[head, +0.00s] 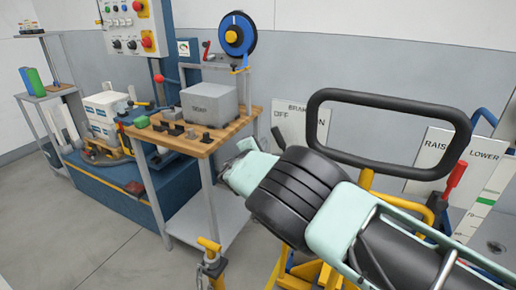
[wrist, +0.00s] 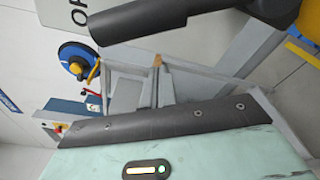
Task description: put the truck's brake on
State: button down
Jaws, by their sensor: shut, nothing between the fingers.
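The truck shows its black loop handle (head: 390,105) and yellow frame (head: 366,182) at the right of the head view. A small dark tip (head: 278,138) by the word OFF looks like the brake lever's end; my arm hides the rest. In the wrist view a black bar (wrist: 170,18), apparently that lever, crosses the top with its free end beside the sign (wrist: 65,12). My gripper (head: 243,147) is shut and empty, left of and apart from the tip. Its fingertips are unclear in the wrist view.
A RAISE and LOWER sign (head: 437,153) and a red-gripped lever (head: 455,178) stand at the right. A wooden-topped bench (head: 185,146) with a grey block (head: 209,103) and blue reel (head: 237,33) is left. A yellow-topped post (head: 209,245) stands below. Floor at lower left is clear.

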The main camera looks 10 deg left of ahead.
aim_at(283, 146)
jog(key=shift+s+d+r+p, duration=0.35)
jog(key=shift+s+d+r, duration=0.2)
jog(key=shift+d, duration=0.15)
jog(key=shift+s+d+r+p, duration=0.3)
jog(key=shift+s+d+r, duration=0.2)
jog(key=shift+d, duration=0.15)
jog(key=shift+b, duration=0.4)
